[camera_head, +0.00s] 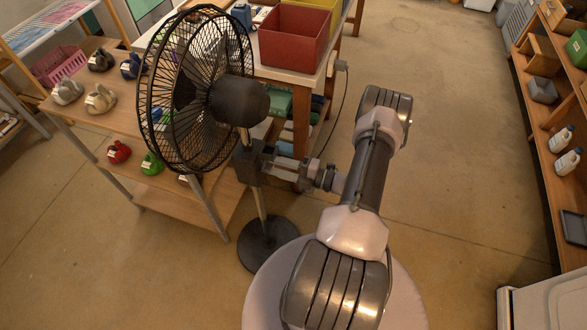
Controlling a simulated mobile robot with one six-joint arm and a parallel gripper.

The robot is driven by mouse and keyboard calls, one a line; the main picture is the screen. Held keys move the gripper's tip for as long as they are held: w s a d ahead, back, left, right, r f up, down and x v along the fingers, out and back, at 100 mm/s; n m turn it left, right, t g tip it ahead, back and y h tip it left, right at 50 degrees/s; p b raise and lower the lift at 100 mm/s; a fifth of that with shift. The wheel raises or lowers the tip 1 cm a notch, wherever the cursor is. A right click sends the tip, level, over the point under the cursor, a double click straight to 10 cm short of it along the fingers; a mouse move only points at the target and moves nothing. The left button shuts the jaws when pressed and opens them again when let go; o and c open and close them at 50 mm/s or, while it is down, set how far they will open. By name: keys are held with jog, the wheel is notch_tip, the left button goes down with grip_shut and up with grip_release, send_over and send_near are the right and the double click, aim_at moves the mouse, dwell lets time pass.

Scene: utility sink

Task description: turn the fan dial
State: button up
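A black standing fan (205,95) with a round wire cage is at the left of the head view. Its motor housing (240,101) sits on a pole that stands on a round dark base (268,243). A dark control box (251,164) is fixed on the pole below the housing. The fan dial cannot be made out. My gripper (272,166) reaches in from the right, with its fingertips at the right side of the control box. They touch it or are very close. Whether the fingers are open or shut on something is hidden at this size.
A red bin (293,37) stands on a white-topped bench behind. Wooden shelves (560,110) line the right edge. The floor (440,130) between is clear.

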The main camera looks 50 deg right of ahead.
jog(key=p+v, duration=0.2)
jog(key=v, duration=1.5)
jog(key=shift+s, duration=0.2)
